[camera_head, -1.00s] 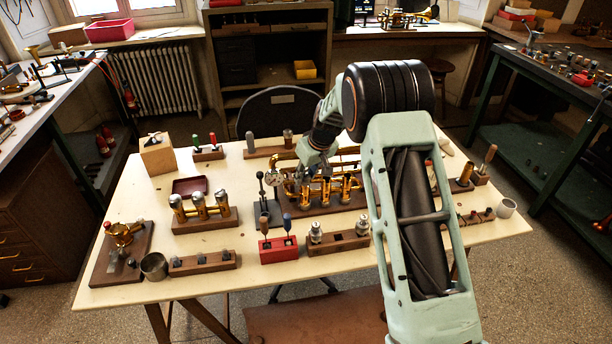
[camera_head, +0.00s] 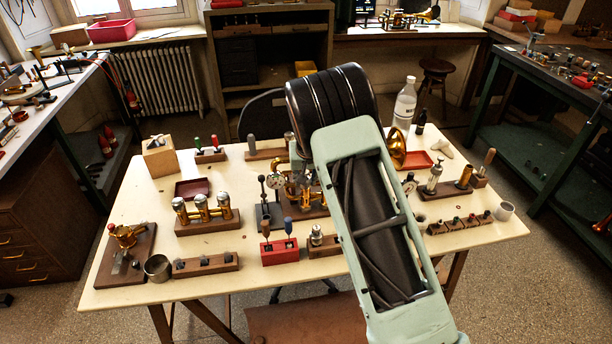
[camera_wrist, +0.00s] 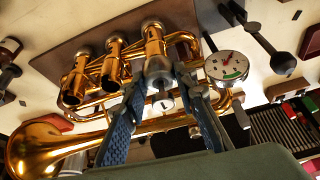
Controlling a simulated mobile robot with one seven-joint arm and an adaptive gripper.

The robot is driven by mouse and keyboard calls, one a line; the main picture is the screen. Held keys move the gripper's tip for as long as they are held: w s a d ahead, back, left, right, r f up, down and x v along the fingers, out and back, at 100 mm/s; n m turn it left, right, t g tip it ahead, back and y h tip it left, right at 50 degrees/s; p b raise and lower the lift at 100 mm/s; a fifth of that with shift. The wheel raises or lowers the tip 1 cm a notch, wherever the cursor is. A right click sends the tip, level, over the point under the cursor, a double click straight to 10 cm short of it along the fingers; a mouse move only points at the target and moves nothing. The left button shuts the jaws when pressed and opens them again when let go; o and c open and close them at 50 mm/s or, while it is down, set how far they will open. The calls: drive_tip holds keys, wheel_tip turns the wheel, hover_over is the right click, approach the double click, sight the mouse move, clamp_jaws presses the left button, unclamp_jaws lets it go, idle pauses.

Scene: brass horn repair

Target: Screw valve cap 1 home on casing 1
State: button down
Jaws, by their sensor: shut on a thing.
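The brass horn (camera_head: 311,197) lies on a wooden board at the middle of the table, largely behind my arm. The wrist view shows its bell (camera_wrist: 45,148) and three casings in a row. Casing 1 (camera_wrist: 153,47) is the rightmost in that view. My gripper (camera_wrist: 161,84) is at the end of that casing, its blue-padded fingers on either side. It is shut on a silvery piece, apparently valve cap 1 (camera_wrist: 158,68), in line with the casing. I cannot tell how far the cap is seated. In the head view my arm hides the grip.
A dial gauge (camera_wrist: 223,65) stands close beside the right finger. A red tool block (camera_head: 279,251) and a wooden block with silver parts (camera_head: 325,250) stand in front of the horn. A rack with three valves (camera_head: 208,222) is to the left.

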drive_tip(key=shift+m, duration=0.3)
drive_tip(key=m+p, duration=0.1)
drive_tip(key=m+h, duration=0.1)
drive_tip(key=m, duration=0.1)
drive_tip(key=shift+a+m+h+p, duration=0.2)
drive_tip(key=shift+m+h+p, duration=0.1)
drive_tip(key=shift+p, duration=0.05)
drive_tip(key=shift+m+h, duration=0.3)
drive_tip(key=shift+m, duration=0.4)
drive_tip(key=shift+m, duration=0.6)
drive_tip(key=c, duration=1.5)
unclamp_jaws()
drive_tip(key=shift+d, duration=0.1)
drive_tip(key=shift+o, duration=0.2)
drive_tip(key=shift+g, duration=0.3)
